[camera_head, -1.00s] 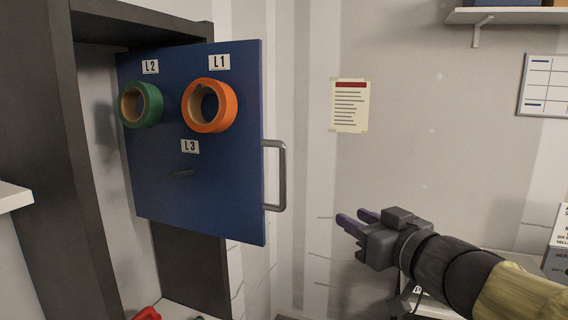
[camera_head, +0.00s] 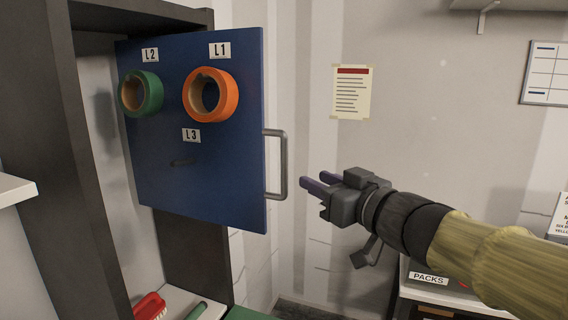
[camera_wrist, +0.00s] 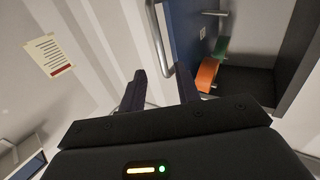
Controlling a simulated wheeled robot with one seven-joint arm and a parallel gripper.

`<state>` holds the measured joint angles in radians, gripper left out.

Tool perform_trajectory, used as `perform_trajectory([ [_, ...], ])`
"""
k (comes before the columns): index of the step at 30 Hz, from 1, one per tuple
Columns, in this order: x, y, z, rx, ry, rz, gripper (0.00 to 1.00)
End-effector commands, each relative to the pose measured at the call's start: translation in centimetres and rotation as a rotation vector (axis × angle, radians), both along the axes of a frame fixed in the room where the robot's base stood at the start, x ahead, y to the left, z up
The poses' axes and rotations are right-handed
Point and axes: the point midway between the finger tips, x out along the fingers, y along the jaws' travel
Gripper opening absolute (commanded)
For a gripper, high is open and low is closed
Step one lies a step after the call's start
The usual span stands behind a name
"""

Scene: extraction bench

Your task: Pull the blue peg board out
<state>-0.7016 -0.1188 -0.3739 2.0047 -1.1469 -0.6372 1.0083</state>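The blue peg board (camera_head: 215,180) stands out from the dark cabinet at the left. It carries an orange tape roll (camera_head: 228,98) by label L1 and a green roll (camera_head: 151,93) by label L2. The peg by L3 is bare. A grey handle (camera_head: 283,165) is fixed to its right edge. My gripper (camera_head: 311,183) is just right of the handle, with a small gap, and its fingers point left. The wrist view shows the fingers (camera_wrist: 160,90) apart and empty, with the handle (camera_wrist: 158,38) ahead of the space between them and the board (camera_wrist: 187,40) just right of it.
The dark cabinet frame (camera_head: 205,250) surrounds the board's left side. A red brush (camera_head: 150,306) lies on the low shelf beneath. A notice (camera_head: 351,92) hangs on the back wall. A PACKS box (camera_head: 428,280) sits under my arm. Free room lies right of the handle.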

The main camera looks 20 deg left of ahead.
Motion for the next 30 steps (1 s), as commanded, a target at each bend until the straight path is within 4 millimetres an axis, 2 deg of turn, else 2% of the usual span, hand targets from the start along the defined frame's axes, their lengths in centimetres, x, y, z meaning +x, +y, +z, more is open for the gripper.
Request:
perform_trajectory([
  [6, 2.4, 3.1, 0.1, -0.002, 0.002, 0.001, 0.33],
  [18, 6.3, 8.0, 0.1, -0.003, 0.001, 0.000, 0.33],
  [23, 7.1, 9.0, 0.0, -0.001, 0.001, -0.001, 0.33],
  [30, 7.2, 9.1, 0.0, 0.000, 0.000, -0.001, 0.33],
])
